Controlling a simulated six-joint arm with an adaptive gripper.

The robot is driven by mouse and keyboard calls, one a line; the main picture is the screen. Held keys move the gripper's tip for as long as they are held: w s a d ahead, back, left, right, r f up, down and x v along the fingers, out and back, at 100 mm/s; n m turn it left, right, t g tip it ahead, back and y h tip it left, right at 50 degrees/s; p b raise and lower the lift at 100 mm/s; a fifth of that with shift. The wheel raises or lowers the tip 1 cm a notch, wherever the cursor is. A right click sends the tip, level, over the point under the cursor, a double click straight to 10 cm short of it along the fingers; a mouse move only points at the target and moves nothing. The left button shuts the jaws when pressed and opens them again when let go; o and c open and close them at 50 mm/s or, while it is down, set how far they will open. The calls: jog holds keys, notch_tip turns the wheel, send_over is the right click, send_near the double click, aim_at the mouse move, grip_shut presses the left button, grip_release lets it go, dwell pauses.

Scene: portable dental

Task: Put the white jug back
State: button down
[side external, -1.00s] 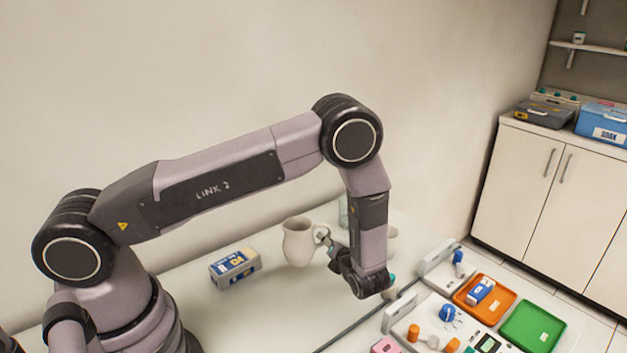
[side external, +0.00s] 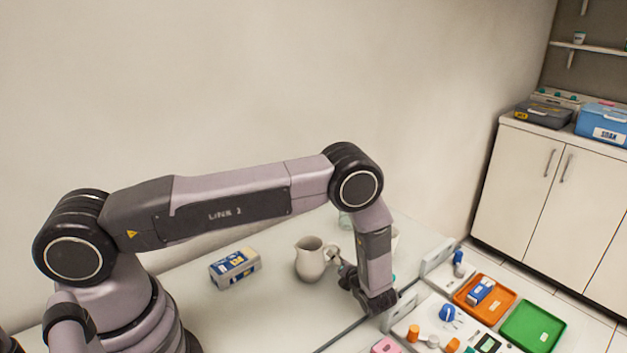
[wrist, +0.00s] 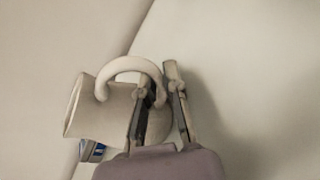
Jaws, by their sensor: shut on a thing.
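The white jug (side external: 311,262) is upright above or on the pale table in the side view. I cannot tell whether its base touches the surface. My gripper (side external: 343,267) is at the jug's right side, shut on its handle. In the wrist view the jug (wrist: 98,108) lies to the left of my gripper (wrist: 159,80). Its curved handle passes between the fingers, which partly cover the body.
A blue and white box (side external: 234,267) lies left of the jug. An orange tray (side external: 497,305) and a green tray (side external: 545,315) are at the right. Bare table lies in front of the jug.

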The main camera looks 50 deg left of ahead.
jog(key=c, duration=1.2)
grip_release()
